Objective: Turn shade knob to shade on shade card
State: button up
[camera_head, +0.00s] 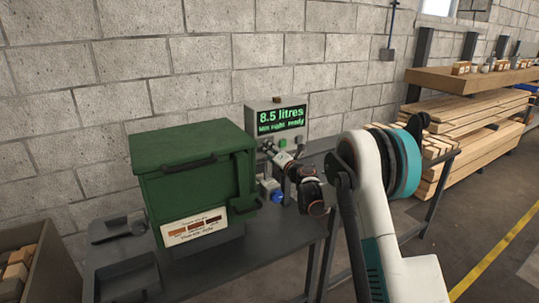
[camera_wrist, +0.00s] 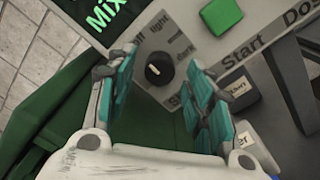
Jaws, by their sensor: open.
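The shade knob (camera_wrist: 158,69) is a round black knob with a short white mark, on a grey dial plate printed with words including "light" and "dark". I cannot tell for sure which word the mark points at. My gripper (camera_wrist: 160,60) is open, its teal-padded fingers on either side of the knob; contact does not show. In the head view my gripper (camera_head: 269,148) is at the control box (camera_head: 259,116) and hides the knob. The shade card (camera_head: 195,228), on the green bin's front, has several brown patches, light to dark; its lower text is too small to read.
The box's display (camera_head: 281,118) reads "8.5 litres" above a blurred mix line. A green button (camera_wrist: 222,16) sits right of the dial. The green bin (camera_head: 190,170) stands close left of the box on a dark bench (camera_head: 270,270). A block wall is behind.

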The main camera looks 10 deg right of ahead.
jog(key=shift+w, duration=0.25)
jog(key=c, duration=1.1)
jog(key=shift+m, duration=3.8)
